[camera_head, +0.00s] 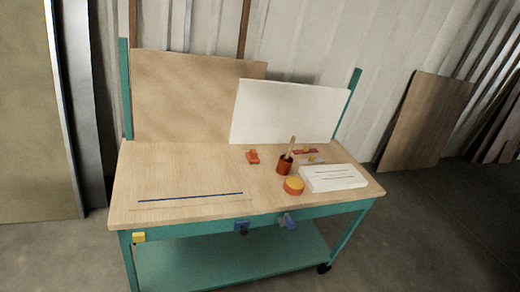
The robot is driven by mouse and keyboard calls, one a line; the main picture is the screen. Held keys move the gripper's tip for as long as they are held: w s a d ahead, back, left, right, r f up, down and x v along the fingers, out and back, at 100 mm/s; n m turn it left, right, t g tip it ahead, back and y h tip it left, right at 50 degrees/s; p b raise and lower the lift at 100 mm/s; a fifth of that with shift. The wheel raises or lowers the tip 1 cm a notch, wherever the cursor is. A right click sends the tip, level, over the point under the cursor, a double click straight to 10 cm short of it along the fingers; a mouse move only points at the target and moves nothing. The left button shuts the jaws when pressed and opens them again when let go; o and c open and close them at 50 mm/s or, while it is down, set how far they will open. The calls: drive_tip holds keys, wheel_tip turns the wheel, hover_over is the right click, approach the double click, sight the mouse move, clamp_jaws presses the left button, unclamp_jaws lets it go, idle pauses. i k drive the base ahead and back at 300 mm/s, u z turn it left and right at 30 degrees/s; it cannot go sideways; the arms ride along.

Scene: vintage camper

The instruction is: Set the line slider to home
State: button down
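A wooden-topped workbench (180,170) with a teal frame stands ahead of me. A thin dark blue line (190,197) runs left to right near its front edge, with a fainter line just in front of it. No slider handle or home mark can be made out on it at this size. A white box (332,178) with thin dark lines on its top lies at the bench's right end. I cannot tell which of these is the line slider. My gripper is not in view.
On the bench are a red-orange object (253,156), a red cup (284,165) holding a stick, and a yellow-topped round container (293,185). A yellow block (139,237) and blue clamp-like parts (242,228) sit on the front edge. Floor at right (420,230) is clear.

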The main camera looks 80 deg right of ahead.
sight(243, 226)
drive_tip(key=z, duration=1.05)
drive_tip(key=k, duration=0.55)
drive_tip(key=z, duration=0.6)
